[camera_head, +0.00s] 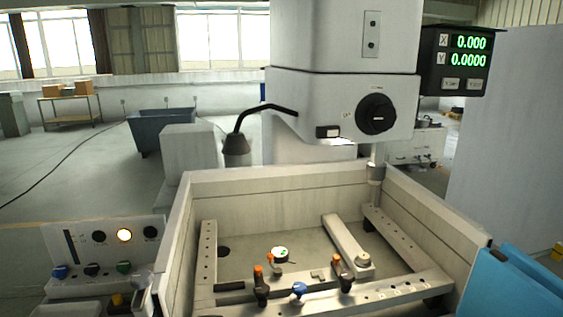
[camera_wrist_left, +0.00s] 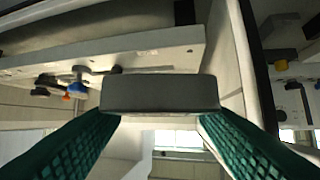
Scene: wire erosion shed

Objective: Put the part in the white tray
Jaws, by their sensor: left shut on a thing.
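In the left wrist view, my left gripper (camera_wrist_left: 158,120) has two green ribbed fingers, one on each side of a dark grey rectangular block (camera_wrist_left: 160,93), which looks like the part. The fingers are shut on the block near its two ends, and it hangs clear in front of the camera. Its underside and far face are hidden. In the head view I cannot make out the left gripper or the block. I cannot identify a white tray in either view. My right gripper is not in view.
A pale open-topped machine tank (camera_head: 270,182) with clamps and rails inside fills the middle of the head view. The machine head (camera_head: 340,110) stands over it. A control panel (camera_head: 100,240) is at the lower left. A bright blue object (camera_head: 515,285) is at the lower right.

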